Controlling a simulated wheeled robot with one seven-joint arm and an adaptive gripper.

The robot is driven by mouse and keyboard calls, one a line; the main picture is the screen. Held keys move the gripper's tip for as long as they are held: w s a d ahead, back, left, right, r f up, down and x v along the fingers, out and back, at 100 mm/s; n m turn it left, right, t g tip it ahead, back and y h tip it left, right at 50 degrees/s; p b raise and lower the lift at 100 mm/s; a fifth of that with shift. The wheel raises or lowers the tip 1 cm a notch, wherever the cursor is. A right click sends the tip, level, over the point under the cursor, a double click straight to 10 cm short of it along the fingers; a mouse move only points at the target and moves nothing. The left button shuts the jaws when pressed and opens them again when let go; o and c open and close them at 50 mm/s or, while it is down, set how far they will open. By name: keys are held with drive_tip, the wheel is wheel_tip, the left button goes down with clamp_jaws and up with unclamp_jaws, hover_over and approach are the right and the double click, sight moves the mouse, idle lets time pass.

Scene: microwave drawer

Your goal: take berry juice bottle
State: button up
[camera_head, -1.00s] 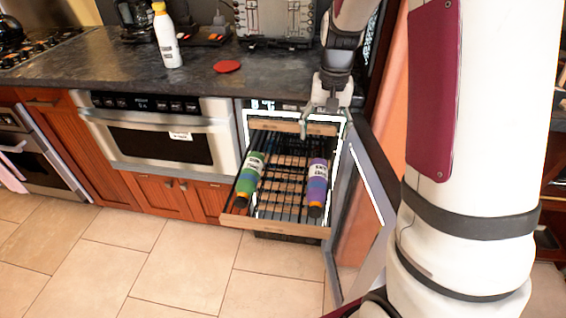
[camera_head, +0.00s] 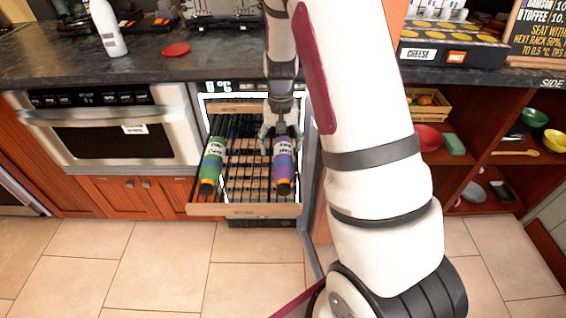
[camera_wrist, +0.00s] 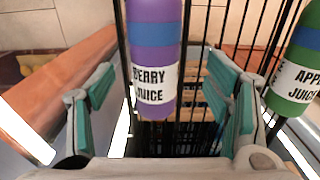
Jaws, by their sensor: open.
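The berry juice bottle (camera_head: 283,170) is purple with a blue band and a white label, lying on the right side of a pulled-out wire rack drawer (camera_head: 238,210). In the wrist view the berry juice bottle (camera_wrist: 154,50) lies between my open fingers, and its label reads "BERRY JUICE". My gripper (camera_head: 280,130) is over the bottle's rear end, fingers spread to either side. In the wrist view my gripper (camera_wrist: 160,115) shows teal pads apart from the bottle. The green apple juice bottle (camera_head: 212,165) lies on the rack's left side.
An open door (camera_head: 309,190) stands close along the drawer's right side. A microwave (camera_head: 110,135) is to the left under the dark counter. Shelves with bowls (camera_head: 428,138) are at the right. The tiled floor in front is clear.

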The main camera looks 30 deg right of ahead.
sight(283, 155)
drive_tip(key=f, duration=0.3)
drive_tip(key=f+b, duration=0.1)
drive_tip(key=f, duration=0.1)
drive_tip(key=shift+s+d, duration=0.25)
drive_tip(key=c, duration=1.6)
